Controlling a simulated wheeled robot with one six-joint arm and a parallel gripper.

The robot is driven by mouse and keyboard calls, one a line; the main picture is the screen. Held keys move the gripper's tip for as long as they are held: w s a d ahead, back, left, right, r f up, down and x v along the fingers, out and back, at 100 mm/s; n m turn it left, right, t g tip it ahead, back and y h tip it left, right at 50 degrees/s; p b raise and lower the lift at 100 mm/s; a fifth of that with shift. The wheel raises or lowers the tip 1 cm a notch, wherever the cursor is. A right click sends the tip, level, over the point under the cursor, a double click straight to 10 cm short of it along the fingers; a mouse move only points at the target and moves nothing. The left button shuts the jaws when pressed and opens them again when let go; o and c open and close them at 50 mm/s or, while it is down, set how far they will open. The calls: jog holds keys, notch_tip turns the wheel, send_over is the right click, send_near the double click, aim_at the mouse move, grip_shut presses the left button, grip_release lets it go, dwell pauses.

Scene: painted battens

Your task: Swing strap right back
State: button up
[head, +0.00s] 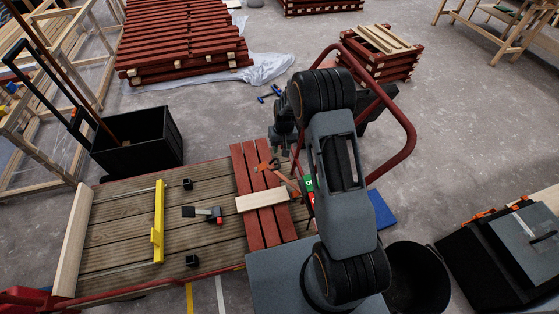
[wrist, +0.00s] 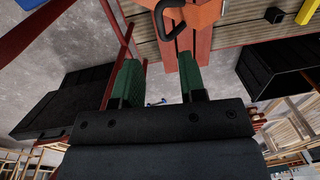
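An orange-brown strip, which looks like the strap (head: 285,180), slants from the red battens (head: 257,224) toward my gripper (head: 308,184) in the head view. My arm hides part of it. I cannot tell whether the strip touches a finger. A black loop-shaped handle (wrist: 170,12) shows at the top of the wrist view.
A pale batten (head: 263,199) lies across the red ones on the plank deck (head: 120,227). A yellow bar (head: 158,222) and a dark-headed tool (head: 203,212) are to the left. A black bin (head: 137,143) stands behind, a black bucket (head: 417,280) at right. Red tubing (head: 405,130) curves past my arm.

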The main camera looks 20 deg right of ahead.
aim_at(279, 162)
jog(key=f, duration=0.8)
jog(key=shift+a+f, duration=0.25)
jog(key=shift+a, duration=0.15)
jog(key=shift+c, duration=0.3)
grip_shut()
